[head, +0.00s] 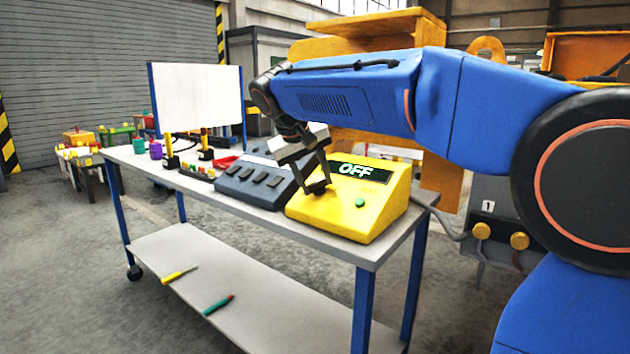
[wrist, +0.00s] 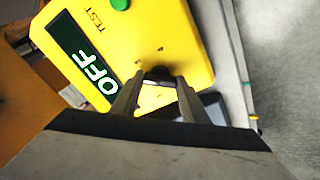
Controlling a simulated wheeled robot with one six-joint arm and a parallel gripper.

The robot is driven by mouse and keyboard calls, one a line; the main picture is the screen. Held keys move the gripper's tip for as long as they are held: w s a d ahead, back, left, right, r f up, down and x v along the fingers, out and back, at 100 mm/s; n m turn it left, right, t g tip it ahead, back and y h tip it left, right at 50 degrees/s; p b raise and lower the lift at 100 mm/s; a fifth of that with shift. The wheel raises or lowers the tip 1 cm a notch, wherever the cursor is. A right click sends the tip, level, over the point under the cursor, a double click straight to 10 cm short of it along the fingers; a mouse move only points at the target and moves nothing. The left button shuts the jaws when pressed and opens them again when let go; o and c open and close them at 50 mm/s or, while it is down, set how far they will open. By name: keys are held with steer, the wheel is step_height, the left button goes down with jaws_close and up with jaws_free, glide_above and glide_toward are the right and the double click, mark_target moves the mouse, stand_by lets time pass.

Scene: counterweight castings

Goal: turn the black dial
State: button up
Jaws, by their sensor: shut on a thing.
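A yellow control box (head: 345,218) stands on the right end of the table, with a dark panel (head: 358,172) reading OFF and a green button (head: 360,202). My gripper (head: 316,187) reaches down onto the left part of its sloped face. In the wrist view, my gripper (wrist: 157,88) has its two fingers closed on the black dial (wrist: 158,73), which is mostly hidden between them. The wrist view also shows the OFF panel (wrist: 80,55), the word TEST and the green button (wrist: 120,4). How far the dial is turned cannot be seen.
A dark grey box with several flat keys (head: 255,182) stands just left of the yellow box. A white board (head: 198,97), coloured cups and small parts are farther left on the table (head: 345,254). Two tools lie on the lower shelf (head: 240,290).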

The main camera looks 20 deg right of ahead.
steer(key=shift+m, duration=2.2)
steer(key=o, duration=1.1)
steer(key=shift+c, duration=0.2)
steer(key=v, duration=1.7)
steer(key=shift+a, duration=0.35)
